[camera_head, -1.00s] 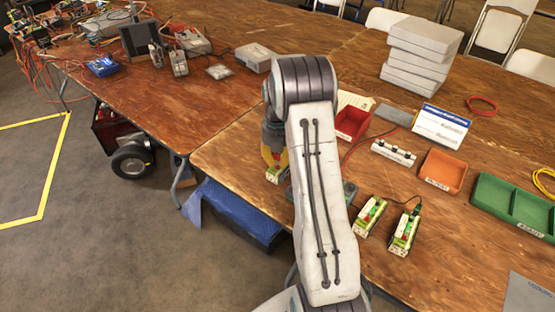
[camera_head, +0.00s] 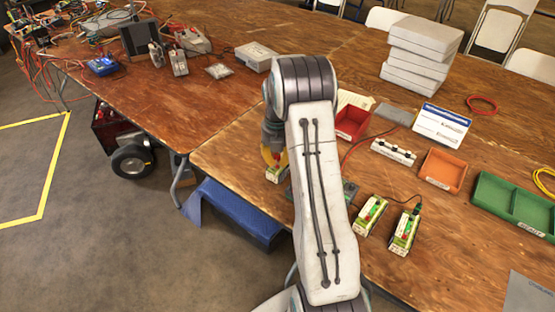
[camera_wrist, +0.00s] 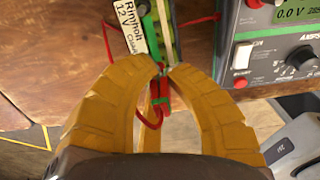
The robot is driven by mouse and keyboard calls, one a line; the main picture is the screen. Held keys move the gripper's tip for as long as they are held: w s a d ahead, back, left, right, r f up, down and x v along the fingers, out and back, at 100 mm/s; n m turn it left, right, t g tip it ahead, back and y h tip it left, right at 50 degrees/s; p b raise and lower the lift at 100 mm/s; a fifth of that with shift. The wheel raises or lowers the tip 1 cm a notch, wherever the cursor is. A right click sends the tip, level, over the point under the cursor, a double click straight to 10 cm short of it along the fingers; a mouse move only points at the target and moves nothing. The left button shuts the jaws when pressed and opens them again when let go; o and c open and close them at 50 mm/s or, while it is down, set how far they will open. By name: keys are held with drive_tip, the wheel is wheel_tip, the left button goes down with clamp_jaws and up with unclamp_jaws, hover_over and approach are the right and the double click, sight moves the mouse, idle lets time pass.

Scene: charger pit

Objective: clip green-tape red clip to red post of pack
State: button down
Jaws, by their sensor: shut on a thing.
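My gripper (camera_wrist: 165,72) has yellow fingers, shut on a small red clip (camera_wrist: 163,94) with green showing beside it. A red lead (camera_wrist: 149,118) loops from it. The pack (camera_wrist: 138,33), labelled "Rimholt 12 V", lies just beyond the fingertips in the wrist view. The clip is close to the pack's near end; I cannot tell whether it touches a post, and the red post is not clear. In the head view my gripper (camera_head: 272,157) is low over this pack (camera_head: 277,174) at the table's left edge, and the arm hides much of it.
A grey-green charger (camera_wrist: 270,50) reading 0.0 V stands right of the pack. Two more packs (camera_head: 369,215) (camera_head: 404,233) stand right of my arm. A red bin (camera_head: 352,123), an orange bin (camera_head: 442,169) and a green tray (camera_head: 510,205) are farther right. A blue step (camera_head: 235,212) is below the edge.

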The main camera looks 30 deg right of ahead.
drive_tip(key=c, duration=1.2)
unclamp_jaws()
drive_tip(key=o, duration=0.3)
drive_tip(key=shift+r, duration=0.1)
drive_tip(key=shift+r+p, duration=2.8)
drive_tip(key=shift+r, duration=0.85)
